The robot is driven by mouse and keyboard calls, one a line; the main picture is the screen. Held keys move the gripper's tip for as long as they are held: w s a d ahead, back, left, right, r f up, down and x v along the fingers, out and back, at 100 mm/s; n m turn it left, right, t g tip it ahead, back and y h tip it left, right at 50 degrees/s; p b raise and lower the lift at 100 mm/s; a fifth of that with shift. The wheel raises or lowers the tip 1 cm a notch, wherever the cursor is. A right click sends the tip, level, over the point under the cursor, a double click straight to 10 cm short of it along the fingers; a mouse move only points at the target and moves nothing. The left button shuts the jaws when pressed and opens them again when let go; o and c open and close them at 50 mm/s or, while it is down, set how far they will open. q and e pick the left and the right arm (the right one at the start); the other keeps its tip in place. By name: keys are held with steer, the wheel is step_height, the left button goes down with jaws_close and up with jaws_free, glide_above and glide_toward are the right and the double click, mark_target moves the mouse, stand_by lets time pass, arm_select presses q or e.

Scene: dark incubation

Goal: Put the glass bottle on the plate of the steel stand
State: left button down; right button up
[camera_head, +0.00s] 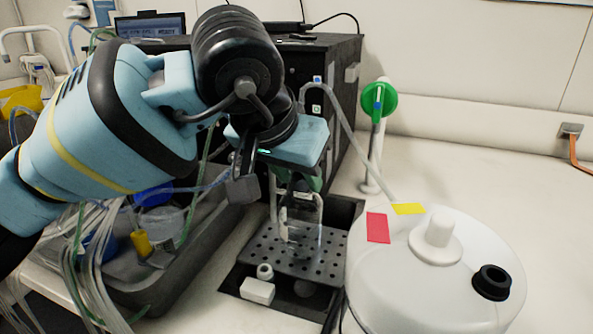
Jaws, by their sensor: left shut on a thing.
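The glass bottle (300,230) is clear and upright, with a green cap partly hidden by my gripper. My left gripper (284,182) comes in from the upper left and is shut on the bottle near its top. The bottle shows in front of the perforated steel plate (262,256), over its right half. I cannot tell whether its base touches the plate or hangs just above it. My right gripper is not in view.
A round white lidded vessel (400,290) stands close on the right. A small white block (257,291) lies at the plate's front. A dark tray (175,285) with tubes is on the left. A black cabinet (335,75) stands behind.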

arm_select(q)
steer(key=c, duration=0.9)
jaws_free()
steer(key=shift+f, duration=0.1)
steer(key=shift+r, duration=0.25)
steer(key=p+v, duration=0.1)
steer(key=v, duration=1.1)
steer(key=shift+f, duration=0.1)
